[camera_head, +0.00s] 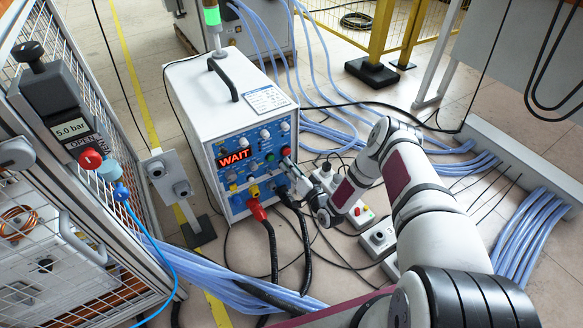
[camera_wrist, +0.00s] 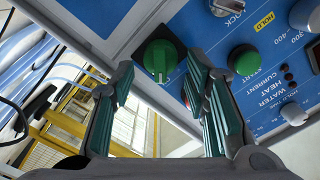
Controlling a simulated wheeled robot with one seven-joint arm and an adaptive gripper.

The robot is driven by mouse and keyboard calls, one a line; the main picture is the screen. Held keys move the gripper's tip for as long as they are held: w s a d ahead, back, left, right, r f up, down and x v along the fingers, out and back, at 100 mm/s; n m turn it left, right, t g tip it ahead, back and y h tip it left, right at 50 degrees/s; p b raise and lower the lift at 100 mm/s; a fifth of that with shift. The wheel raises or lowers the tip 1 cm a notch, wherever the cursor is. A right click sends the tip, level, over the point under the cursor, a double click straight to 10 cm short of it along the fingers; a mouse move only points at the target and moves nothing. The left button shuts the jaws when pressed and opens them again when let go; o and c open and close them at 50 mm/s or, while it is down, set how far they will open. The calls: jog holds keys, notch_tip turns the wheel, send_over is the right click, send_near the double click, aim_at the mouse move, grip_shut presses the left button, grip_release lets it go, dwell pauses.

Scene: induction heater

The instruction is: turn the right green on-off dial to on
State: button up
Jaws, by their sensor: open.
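The green on-off dial (camera_wrist: 158,54) sits on a black square plate at the edge of the blue panel (camera_wrist: 266,88) in the wrist view. Its raised grip ridge runs roughly up and down in that picture. My gripper (camera_wrist: 161,70) is open, with one finger left of the dial and one right of it. Whether either finger touches the dial cannot be told. In the head view my gripper (camera_head: 289,166) is at the right side of the heater's front panel, and I cannot make out the dial there.
A green button (camera_wrist: 243,59) and a white knob (camera_wrist: 295,112) are on the panel nearby. Thick black cables (camera_head: 272,246) hang below the panel. A caged rack (camera_head: 113,215) stands left.

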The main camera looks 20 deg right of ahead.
jog(key=v, duration=1.1)
jog(key=shift+s, duration=0.35)
jog(key=shift+d, duration=0.15)
